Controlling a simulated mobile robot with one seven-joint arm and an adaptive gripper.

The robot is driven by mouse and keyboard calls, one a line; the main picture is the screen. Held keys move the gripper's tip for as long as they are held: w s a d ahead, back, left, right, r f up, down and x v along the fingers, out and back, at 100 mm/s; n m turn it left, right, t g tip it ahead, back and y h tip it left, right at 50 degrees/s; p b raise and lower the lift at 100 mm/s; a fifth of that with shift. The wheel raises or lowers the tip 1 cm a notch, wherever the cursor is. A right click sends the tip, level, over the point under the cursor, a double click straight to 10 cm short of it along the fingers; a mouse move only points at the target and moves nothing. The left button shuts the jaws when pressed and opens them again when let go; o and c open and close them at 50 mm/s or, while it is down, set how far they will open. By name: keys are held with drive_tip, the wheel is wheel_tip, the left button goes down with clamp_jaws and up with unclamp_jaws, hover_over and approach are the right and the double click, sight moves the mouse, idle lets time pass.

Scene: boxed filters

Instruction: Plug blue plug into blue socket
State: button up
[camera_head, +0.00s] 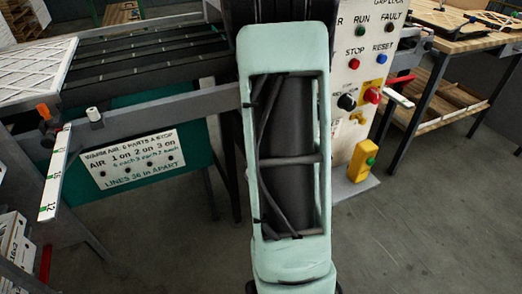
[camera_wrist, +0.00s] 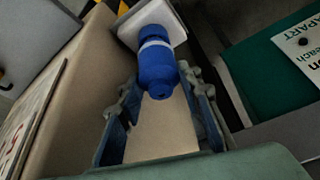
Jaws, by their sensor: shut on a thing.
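The blue plug (camera_wrist: 158,70) shows in the wrist view as a blue cylinder with a pale band. My gripper (camera_wrist: 162,83) is shut on it, one finger on each side. The plug's far end meets or overlaps a white block (camera_wrist: 178,31) at the top of the view. I cannot tell whether they touch, or whether this block bears the blue socket. I cannot make out a blue socket opening in either view. In the head view my own arm fills the middle and hides my gripper and the plug.
A tan surface (camera_wrist: 88,85) lies close beside the left finger. A green panel with a white sign (camera_head: 130,158) is at left under the conveyor (camera_head: 150,65). A control panel (camera_head: 360,50) and a yellow button box (camera_head: 363,161) stand right of my arm. Floor at lower right is clear.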

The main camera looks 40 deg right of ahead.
drive_tip(key=shift+f+b, duration=0.95)
drive_tip(key=shift+f, duration=0.15)
drive_tip(key=o, duration=1.3)
drive_tip(key=shift+r, duration=0.1)
drive_tip(key=v, duration=1.2)
